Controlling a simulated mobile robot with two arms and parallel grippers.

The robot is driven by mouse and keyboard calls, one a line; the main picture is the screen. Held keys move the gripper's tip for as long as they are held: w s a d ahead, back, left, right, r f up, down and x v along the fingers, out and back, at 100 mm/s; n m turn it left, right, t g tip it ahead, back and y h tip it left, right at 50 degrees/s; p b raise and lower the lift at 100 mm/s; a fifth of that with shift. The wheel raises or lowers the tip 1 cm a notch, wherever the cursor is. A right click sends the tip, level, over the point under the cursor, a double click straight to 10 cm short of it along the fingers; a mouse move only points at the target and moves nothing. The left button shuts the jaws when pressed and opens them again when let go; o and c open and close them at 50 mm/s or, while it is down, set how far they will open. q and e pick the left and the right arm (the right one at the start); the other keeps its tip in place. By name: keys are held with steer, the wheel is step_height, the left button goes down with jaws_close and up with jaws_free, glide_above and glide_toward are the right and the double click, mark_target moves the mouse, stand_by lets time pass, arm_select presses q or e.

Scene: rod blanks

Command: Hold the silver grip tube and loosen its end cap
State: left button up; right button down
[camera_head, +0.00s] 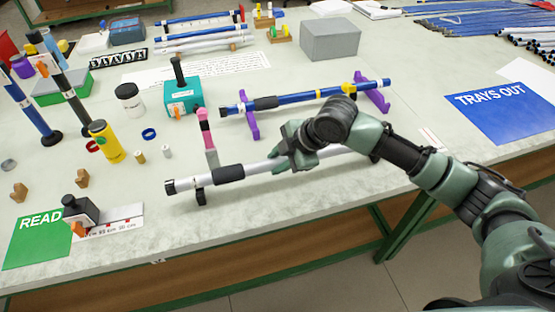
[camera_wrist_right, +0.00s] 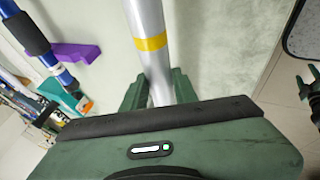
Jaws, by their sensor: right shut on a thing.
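The silver grip tube (camera_head: 251,168) lies across low dark supports near the table's front edge. It has a black grip sleeve (camera_head: 229,173) and a dark end cap (camera_head: 170,187) at its left end. My right gripper (camera_head: 279,160) is shut on the silver tube, right of the sleeve. In the right wrist view the silver tube (camera_wrist_right: 147,22), with a yellow band, runs between the fingers of my right gripper (camera_wrist_right: 158,88). The tube's right part is partly hidden by my arm. What looks like my left gripper (camera_wrist_right: 308,80) shows small at that view's right edge; its jaw state is unclear.
A blue tube (camera_head: 315,97) lies on purple stands behind. A pink-topped post (camera_head: 206,130) stands close behind the silver tube. A yellow bottle (camera_head: 106,142), a teal block (camera_head: 183,98) and a black-and-orange device (camera_head: 80,211) are to the left. The tabletop right of the bottle is fairly clear.

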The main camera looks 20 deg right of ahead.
steer(key=shift+f, duration=0.8)
arm_select(q)
steer(key=shift+r, duration=0.15)
arm_select(e)
steer(key=shift+r, duration=0.15)
arm_select(q)
steer(key=shift+r+p, duration=0.7)
steer(key=shift+p, duration=0.2)
arm_select(e)
steer(key=shift+r, duration=0.45)
arm_select(q)
steer(key=c, duration=0.4)
